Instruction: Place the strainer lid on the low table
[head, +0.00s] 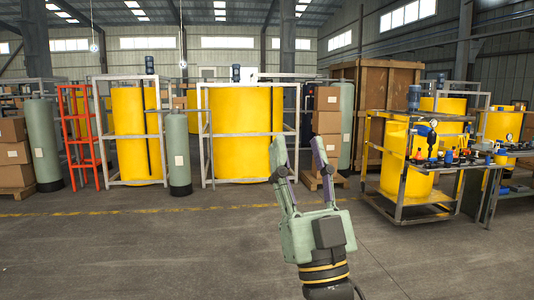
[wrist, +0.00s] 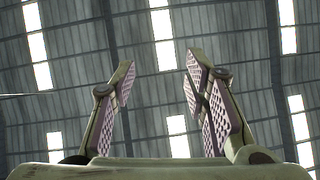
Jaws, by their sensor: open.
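My gripper (head: 299,150) is raised in front of me, fingers pointing up, open and empty. In the wrist view, its two padded fingers (wrist: 160,78) stand apart with only the roof behind them. I cannot make out the strainer lid; small blue, black and red fittings (head: 446,157) at the right are too small to tell apart. They sit along the front of the dosing skid and on a dark workbench (head: 512,172) at the right edge. I cannot tell which surface is the low table. My gripper is well apart from all of these.
A yellow tank in a grey frame (head: 405,216) stands at the right. More yellow tanks (head: 240,125), grey-green cylinders (head: 42,140), an orange ladder-like rack (head: 80,125) and stacked boxes (head: 327,110) line the back. The concrete floor (head: 130,250) in front is clear.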

